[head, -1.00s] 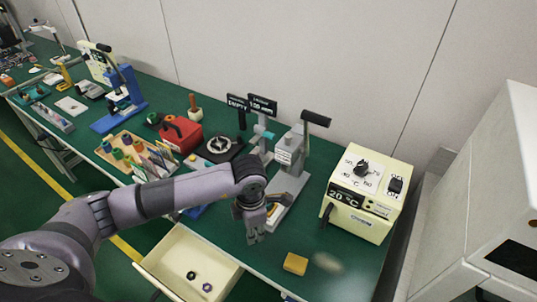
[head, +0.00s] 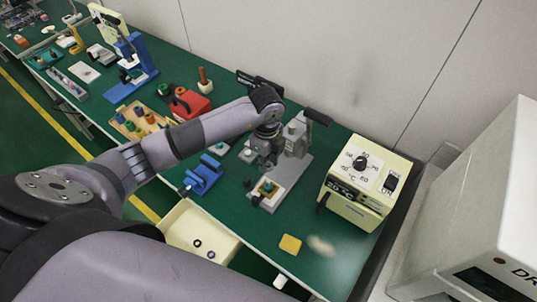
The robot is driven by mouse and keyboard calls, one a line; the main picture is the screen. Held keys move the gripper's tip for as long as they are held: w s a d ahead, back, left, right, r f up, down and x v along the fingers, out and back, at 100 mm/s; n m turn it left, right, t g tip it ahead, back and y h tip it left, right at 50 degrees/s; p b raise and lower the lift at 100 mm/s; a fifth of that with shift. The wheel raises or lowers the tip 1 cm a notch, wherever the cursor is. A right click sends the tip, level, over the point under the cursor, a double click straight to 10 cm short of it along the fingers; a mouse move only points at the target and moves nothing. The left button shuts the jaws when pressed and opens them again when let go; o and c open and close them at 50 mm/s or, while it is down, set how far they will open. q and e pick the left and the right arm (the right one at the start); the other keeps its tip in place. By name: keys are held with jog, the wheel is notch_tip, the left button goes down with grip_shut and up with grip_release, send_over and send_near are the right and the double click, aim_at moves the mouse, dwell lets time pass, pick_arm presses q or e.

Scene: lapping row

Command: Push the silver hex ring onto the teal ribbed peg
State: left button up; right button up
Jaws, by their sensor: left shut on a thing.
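My left gripper (head: 266,166) hangs over the bench, just above and behind a small pale fixture (head: 265,196). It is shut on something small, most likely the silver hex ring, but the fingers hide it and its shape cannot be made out. A small teal piece, apparently the teal ribbed peg (head: 268,186), stands on the fixture with yellow beside it. The gripper appears apart from it; its ribs are too small to see. My right gripper is not in view.
A grey lever press (head: 296,140) stands close behind the gripper. A cream temperature box (head: 358,185) is to the right, a yellow block (head: 290,244) in front. A blue stand (head: 204,175) is left. An open drawer (head: 226,247) holds small rings. Bench around the yellow block is mostly clear.

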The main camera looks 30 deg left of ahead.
aim_at(267, 180)
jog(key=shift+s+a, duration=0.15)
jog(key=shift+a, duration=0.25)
pick_arm(q)
notch_tip(267, 180, down, 4)
jog(key=b, duration=0.2)
jog(key=shift+r+b, duration=0.25)
jog(key=shift+b, duration=0.05)
jog(key=shift+f+b, duration=0.85)
jog(key=shift+f, duration=0.3)
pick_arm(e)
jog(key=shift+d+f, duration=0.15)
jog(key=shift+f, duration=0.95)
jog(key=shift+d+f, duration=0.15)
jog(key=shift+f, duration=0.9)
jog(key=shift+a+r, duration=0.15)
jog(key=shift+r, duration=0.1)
pick_arm(q)
jog(key=shift+f+b, duration=1.4)
jog(key=shift+f, duration=0.8)
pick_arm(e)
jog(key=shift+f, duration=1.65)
pick_arm(q)
jog(key=o, duration=0.9)
jog(key=shift+r, duration=0.1)
